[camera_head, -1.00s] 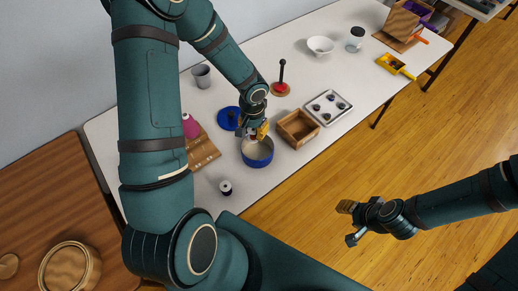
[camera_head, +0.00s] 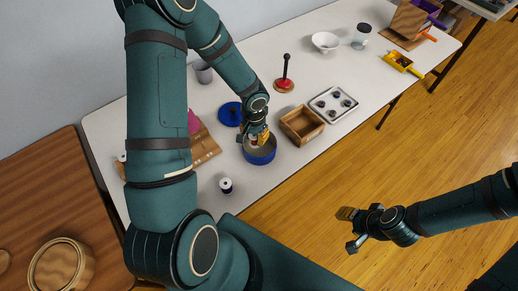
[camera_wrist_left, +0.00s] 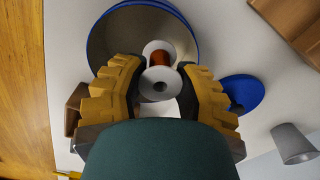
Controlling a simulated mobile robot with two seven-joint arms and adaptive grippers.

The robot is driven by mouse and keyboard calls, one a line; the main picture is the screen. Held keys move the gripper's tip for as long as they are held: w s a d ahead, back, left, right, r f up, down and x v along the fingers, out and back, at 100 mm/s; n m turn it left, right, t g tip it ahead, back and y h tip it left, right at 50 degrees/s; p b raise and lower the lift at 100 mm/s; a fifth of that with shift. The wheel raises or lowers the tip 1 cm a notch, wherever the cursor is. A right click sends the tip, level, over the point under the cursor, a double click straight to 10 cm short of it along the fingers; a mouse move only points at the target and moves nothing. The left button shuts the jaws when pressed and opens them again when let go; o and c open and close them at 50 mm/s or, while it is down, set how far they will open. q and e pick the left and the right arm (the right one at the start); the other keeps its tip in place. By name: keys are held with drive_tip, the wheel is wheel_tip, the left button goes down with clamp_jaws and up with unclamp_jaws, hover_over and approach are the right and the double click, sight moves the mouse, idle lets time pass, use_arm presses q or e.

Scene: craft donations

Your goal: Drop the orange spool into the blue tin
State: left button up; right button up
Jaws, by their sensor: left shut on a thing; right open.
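The blue tin (camera_head: 260,156) stands open on the white table, and its blue rim also shows in the left wrist view (camera_wrist_left: 197,40). My left gripper (camera_head: 258,137) is at the tin's mouth. In the left wrist view its yellow fingers (camera_wrist_left: 160,88) are shut on the orange spool (camera_wrist_left: 159,60), which has white end discs and orange thread. The spool is over the tin's opening. The blue lid (camera_head: 230,114) lies flat behind the tin. My right gripper (camera_head: 358,228) is open and empty, out over the floor in front of the table.
A wooden box (camera_head: 302,125) stands close to the right of the tin, with a grey tray (camera_head: 333,104) beyond it. A white-and-dark spool (camera_head: 226,185) stands at the front left. A grey cup (camera_head: 203,72) and a red-based post (camera_head: 285,83) are behind.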

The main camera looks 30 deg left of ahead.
use_arm(q)
drive_tip(key=o, duration=0.8)
drive_tip(key=shift+r, duration=0.1)
wheel_tip(320, 180, up, 12)
drive_tip(key=shift+f, duration=0.1)
idle(0.3)
drive_tip(key=s+d+f+h, duration=0.1)
drive_tip(key=s+d+f, duration=0.2)
drive_tip(key=d+f, duration=0.2)
drive_tip(key=s+d+f+n+t+h, duration=0.1)
drive_tip(key=s+d+f, duration=0.2)
drive_tip(key=d+f, duration=0.2)
drive_tip(key=s+d+f+n+h, duration=0.1)
drive_tip(key=s+d+f, duration=0.2)
drive_tip(key=d+f, duration=0.2)
drive_tip(key=shift+s+d+t+h, duration=0.15)
drive_tip(key=shift+d+t+h, duration=0.05)
drive_tip(key=shift+d, duration=0.4)
drive_tip(key=shift+s+d+t+h, duration=0.15)
drive_tip(key=shift+d+t+h, duration=0.05)
drive_tip(key=shift+d, duration=0.35)
